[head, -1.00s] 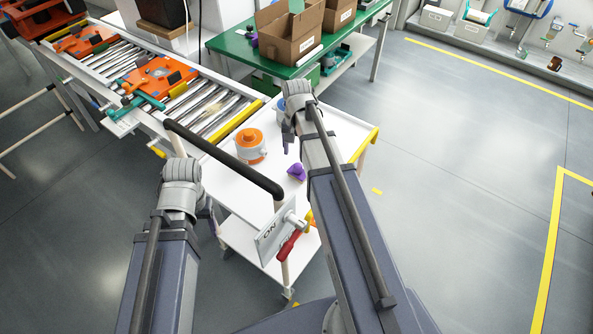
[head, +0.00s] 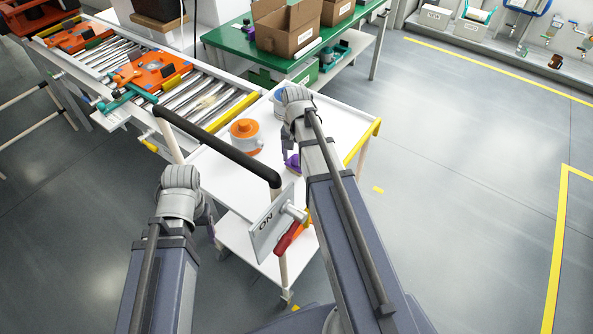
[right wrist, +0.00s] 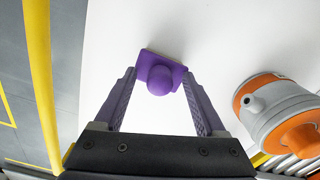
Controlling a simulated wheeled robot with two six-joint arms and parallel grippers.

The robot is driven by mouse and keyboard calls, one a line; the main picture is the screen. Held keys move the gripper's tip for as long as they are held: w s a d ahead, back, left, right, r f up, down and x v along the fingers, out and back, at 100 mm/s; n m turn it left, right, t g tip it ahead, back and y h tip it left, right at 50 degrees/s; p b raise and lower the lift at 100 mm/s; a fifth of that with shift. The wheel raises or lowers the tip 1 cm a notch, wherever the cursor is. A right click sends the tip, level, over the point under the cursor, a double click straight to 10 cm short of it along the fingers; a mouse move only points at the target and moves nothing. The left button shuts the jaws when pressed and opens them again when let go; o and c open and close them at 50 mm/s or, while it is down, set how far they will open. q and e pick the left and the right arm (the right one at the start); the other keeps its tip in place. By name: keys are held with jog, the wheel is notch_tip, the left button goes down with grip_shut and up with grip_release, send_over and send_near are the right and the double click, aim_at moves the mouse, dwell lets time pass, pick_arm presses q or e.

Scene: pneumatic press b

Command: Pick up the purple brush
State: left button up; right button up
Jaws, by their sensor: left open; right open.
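The purple brush (head: 294,165) stands on the white cart top (head: 215,170), partly covered by my right arm in the head view. In the right wrist view the brush (right wrist: 160,78) shows a round knob on a square base. My right gripper (right wrist: 158,80) is open, with its fingertips on either side of the brush and a gap visible to the knob. In the head view the right gripper (head: 286,148) is mostly hidden by its wrist. My left gripper (head: 209,214) is low beside the cart's left side, mostly hidden by its wrist, open and away from the brush.
An orange and white canister (head: 245,138) stands on the cart, left of the brush; it also shows in the right wrist view (right wrist: 280,108). A roller conveyor (head: 190,95) runs behind.

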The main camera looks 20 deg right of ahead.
jog(key=shift+f, duration=0.1)
grip_shut()
dwell(0.6)
